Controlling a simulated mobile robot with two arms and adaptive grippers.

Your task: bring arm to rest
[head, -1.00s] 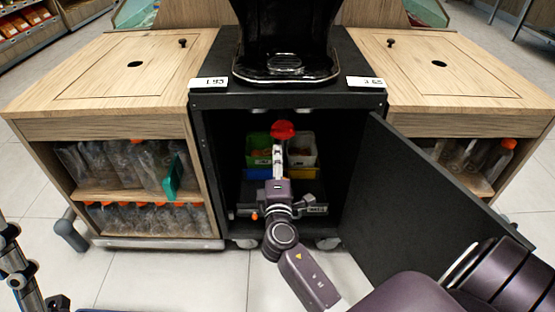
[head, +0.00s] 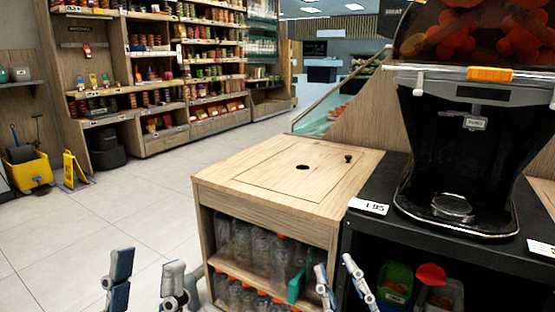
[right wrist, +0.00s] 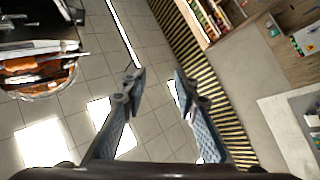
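My left gripper (head: 148,280) is at the bottom left of the head view, over the floor, with its fingers spread and nothing seen between them. My right gripper (head: 338,282) is at the bottom middle, in front of the left cabinet's right edge and the black cabinet. Its fingers are apart; in the right wrist view this gripper (right wrist: 158,82) is open and empty, with tiled floor showing beyond the fingertips. The arm links behind both grippers are mostly out of the picture.
A black orange juicer (head: 462,150) stands on a black cabinet (head: 480,256). Inside are a green bin (head: 396,283) and a red object (head: 431,274) by a pale bin (head: 447,294). A wooden cabinet (head: 250,180) holds bottles (head: 255,252).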

